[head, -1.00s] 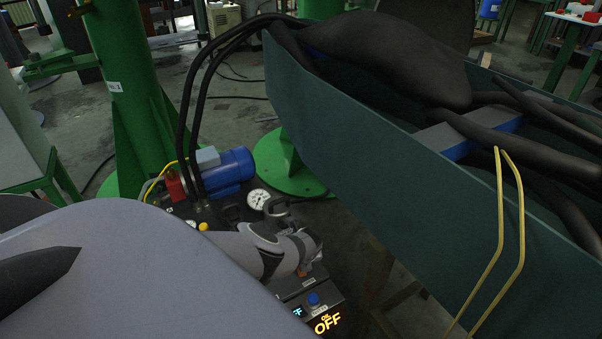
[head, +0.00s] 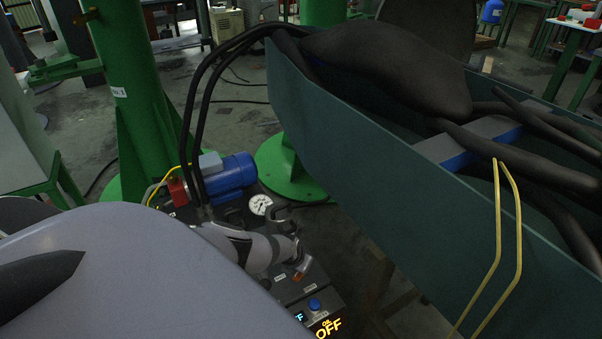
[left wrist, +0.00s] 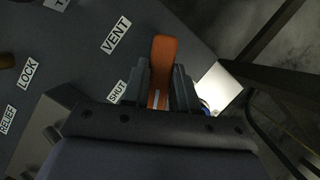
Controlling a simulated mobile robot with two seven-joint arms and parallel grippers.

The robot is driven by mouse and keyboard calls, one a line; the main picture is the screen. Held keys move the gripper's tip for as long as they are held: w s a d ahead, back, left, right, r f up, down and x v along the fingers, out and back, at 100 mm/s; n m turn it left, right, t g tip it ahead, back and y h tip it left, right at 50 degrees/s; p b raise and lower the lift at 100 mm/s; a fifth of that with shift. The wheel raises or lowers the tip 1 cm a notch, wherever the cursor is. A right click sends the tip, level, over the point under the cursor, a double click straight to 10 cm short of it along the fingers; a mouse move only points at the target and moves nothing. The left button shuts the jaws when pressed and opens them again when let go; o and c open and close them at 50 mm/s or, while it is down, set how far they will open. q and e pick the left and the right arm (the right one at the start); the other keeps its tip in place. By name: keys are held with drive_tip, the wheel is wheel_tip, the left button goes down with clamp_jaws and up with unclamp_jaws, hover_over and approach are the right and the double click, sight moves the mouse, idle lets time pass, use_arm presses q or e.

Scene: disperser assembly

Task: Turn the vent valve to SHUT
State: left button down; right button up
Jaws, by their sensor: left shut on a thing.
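The vent valve's orange handle (left wrist: 163,62) shows in the left wrist view, standing up between the two dark fingers of my left gripper (left wrist: 161,88). The fingers are closed on its sides. The SHUT label (left wrist: 118,92) lies just left of the fingers, and the VENT label (left wrist: 116,35) is farther up and left. In the head view my left gripper (head: 298,264) is low over the dark control panel (head: 285,292), and a small reddish part of the handle shows at its fingers. The valve's pivot is hidden. My right gripper is not in view.
A large green trough (head: 370,165) stands close on the right.

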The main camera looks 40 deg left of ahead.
use_arm(q)
drive_tip(key=m+h, duration=0.1)
drive_tip(key=m, duration=0.2)
drive_tip(key=shift+s+f+b, duration=0.1)
drive_tip(key=shift+f+b, duration=0.05)
drive_tip(key=shift+b, duration=0.2)
drive_tip(key=shift+a+m+h+b, duration=0.1)
drive_tip(key=shift+m+h+b, duration=0.45)
drive_tip(key=shift+m, duration=0.95)
drive_tip(key=c, duration=0.9)
unclamp_jaws()
